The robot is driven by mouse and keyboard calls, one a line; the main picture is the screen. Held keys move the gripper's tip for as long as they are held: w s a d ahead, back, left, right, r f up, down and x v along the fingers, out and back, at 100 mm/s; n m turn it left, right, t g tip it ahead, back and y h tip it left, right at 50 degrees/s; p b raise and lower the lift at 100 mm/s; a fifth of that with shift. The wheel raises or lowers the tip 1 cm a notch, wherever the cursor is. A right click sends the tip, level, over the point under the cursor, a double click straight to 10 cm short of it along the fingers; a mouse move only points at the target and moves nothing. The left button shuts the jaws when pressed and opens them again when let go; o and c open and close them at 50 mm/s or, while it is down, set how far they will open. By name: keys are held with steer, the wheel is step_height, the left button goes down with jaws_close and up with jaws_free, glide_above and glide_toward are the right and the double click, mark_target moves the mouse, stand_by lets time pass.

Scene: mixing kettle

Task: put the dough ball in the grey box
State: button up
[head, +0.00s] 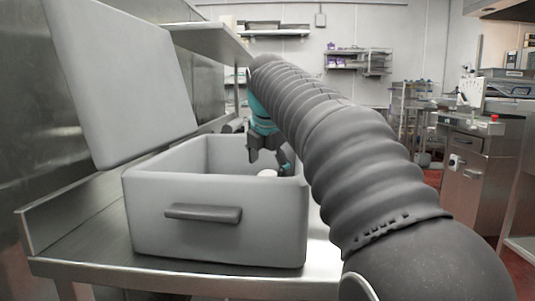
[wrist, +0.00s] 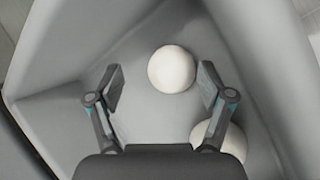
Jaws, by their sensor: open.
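The grey box (head: 150,215) stands on a metal table with its lid raised at the back left. My gripper (head: 269,160) points down into the box opening near its right side and is open. In the wrist view a white dough ball (wrist: 172,69) lies inside the box, ahead of and between the open fingers (wrist: 161,85), with gaps on both sides. A second white ball (wrist: 230,140) lies at the lower right, partly hidden behind the right finger. The head view shows one white ball (head: 267,174) just over the front rim; I cannot tell which.
The raised lid (head: 120,80) leans above the box's left side. A metal shelf (head: 210,42) is on the wall above it. My arm blocks the view to the right of the box. The metal table (head: 85,255) is bare in front.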

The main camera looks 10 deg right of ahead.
steer(key=v, duration=1.3)
steer(key=shift+w, duration=0.2)
steer(key=shift+d, duration=0.1)
stand_by(0.7)
